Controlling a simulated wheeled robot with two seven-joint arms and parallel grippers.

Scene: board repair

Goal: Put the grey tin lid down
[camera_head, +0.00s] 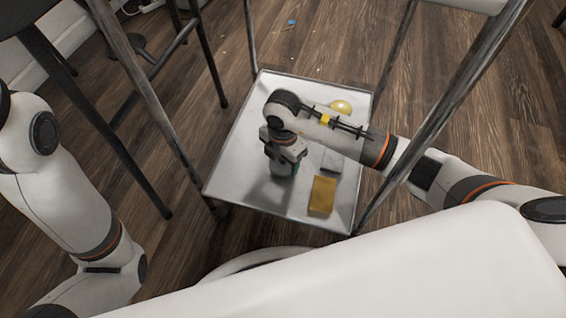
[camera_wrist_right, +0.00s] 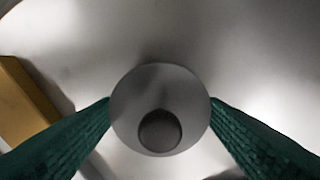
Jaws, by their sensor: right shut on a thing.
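The grey tin lid (camera_wrist_right: 160,85) shows in the right wrist view as a round grey disc with a dark round spot low on it. It sits between the two green finger pads of my right gripper (camera_wrist_right: 160,112), which is shut on it. In the head view my right gripper (camera_head: 283,172) points down over the left-middle of a pale metal shelf (camera_head: 238,172). The lid is hidden there by the gripper. I cannot tell whether the lid touches the shelf. My left arm shows at the left, but its gripper is out of view.
A yellow-brown block (camera_head: 322,195) lies right of the gripper, and it also shows in the wrist view (camera_wrist_right: 22,100). A grey block (camera_head: 332,160) and a yellow round thing (camera_head: 341,107) are farther back. Metal posts (camera_head: 448,100) stand at the shelf's corners. Its front left is clear.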

